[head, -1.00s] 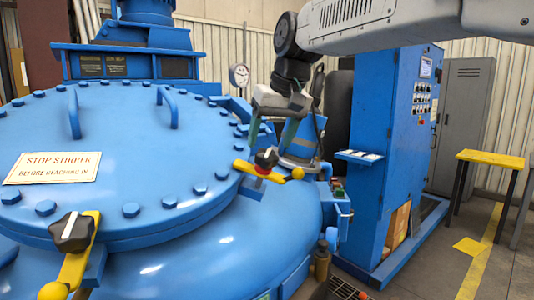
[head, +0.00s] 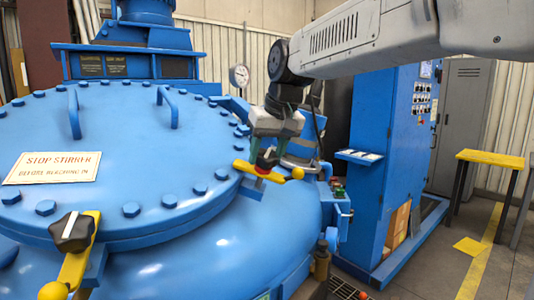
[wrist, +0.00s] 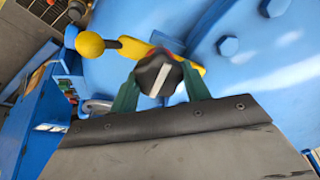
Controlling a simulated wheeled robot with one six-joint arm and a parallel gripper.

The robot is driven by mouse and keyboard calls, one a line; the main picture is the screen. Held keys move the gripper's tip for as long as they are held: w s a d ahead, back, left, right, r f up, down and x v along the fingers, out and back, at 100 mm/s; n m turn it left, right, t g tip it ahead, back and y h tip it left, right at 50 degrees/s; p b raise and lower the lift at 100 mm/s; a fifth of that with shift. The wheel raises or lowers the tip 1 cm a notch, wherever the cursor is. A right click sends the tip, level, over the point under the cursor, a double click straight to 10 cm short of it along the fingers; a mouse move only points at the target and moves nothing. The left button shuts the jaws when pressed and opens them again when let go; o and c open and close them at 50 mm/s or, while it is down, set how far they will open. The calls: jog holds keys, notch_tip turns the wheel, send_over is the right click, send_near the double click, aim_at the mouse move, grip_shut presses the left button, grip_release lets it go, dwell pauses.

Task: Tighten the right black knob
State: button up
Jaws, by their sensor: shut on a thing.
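The right black knob (wrist: 158,75) has a white stripe and sits on a yellow clamp arm with a ball end (wrist: 90,44). In the head view the same yellow clamp (head: 272,174) lies at the right rim of the blue lid. My gripper (head: 267,160) is over this knob, and its green fingers hide most of it there. In the wrist view the two fingers stand on either side of the knob, shut on it. The left black knob (head: 73,231) sits on another yellow clamp at the front of the lid, away from my gripper.
The large blue vessel lid (head: 120,130) has bolts around its rim, two handles and a warning sign (head: 54,167). A blue control cabinet (head: 385,150) stands to the right. A yellow-topped table (head: 490,158) stands farther right, with open floor before it.

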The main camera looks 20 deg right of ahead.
jog(key=m, duration=0.4)
jog(key=shift+d+m, duration=0.1)
jog(key=shift+m, duration=0.2)
jog(key=m, duration=0.4)
jog(key=shift+d+m, duration=0.1)
jog(key=shift+m, duration=0.2)
jog(key=m, duration=0.4)
jog(key=shift+s+m, duration=0.1)
jog(key=shift+m, duration=2.3)
jog(key=o, duration=1)
jog(key=shift+s+f, duration=0.1)
